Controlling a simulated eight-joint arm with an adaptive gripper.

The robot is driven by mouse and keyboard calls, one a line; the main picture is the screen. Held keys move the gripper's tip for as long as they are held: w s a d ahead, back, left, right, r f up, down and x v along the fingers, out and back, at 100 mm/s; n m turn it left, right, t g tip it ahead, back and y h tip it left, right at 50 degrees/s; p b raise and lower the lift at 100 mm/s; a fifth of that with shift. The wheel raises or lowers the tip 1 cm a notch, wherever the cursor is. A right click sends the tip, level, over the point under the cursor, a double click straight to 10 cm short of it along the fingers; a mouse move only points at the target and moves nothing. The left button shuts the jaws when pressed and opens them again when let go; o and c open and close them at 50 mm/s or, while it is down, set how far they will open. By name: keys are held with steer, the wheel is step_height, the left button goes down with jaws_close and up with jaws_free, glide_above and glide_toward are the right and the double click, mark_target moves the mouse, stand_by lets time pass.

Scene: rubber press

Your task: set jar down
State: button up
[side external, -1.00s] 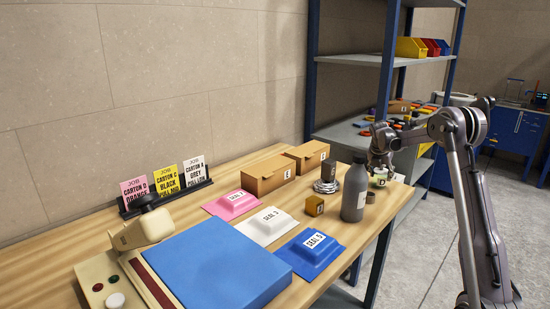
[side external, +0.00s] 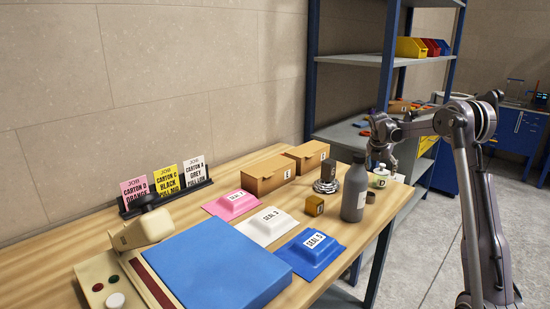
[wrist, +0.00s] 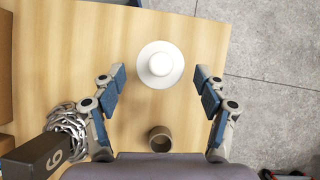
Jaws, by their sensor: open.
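The small pale jar (side external: 380,178) stands upright near the right end of the wooden table in the side view. In the wrist view it shows from above as a white disc with a smaller round white top (wrist: 160,63). My gripper (wrist: 160,82) is open and empty. Its two blue-padded fingers are spread wide, one on each side of the jar and apart from it. In the side view my gripper (side external: 381,156) hangs just above the jar.
A grey bottle (side external: 354,191) stands left of the jar. A chain coil (wrist: 68,123) and dark block (wrist: 35,155) are left of my fingers. The table's right edge is close to the jar.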

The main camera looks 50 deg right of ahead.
steer(key=v, duration=0.8)
steer(key=shift+r, duration=0.25)
steer(key=shift+a, duration=0.1)
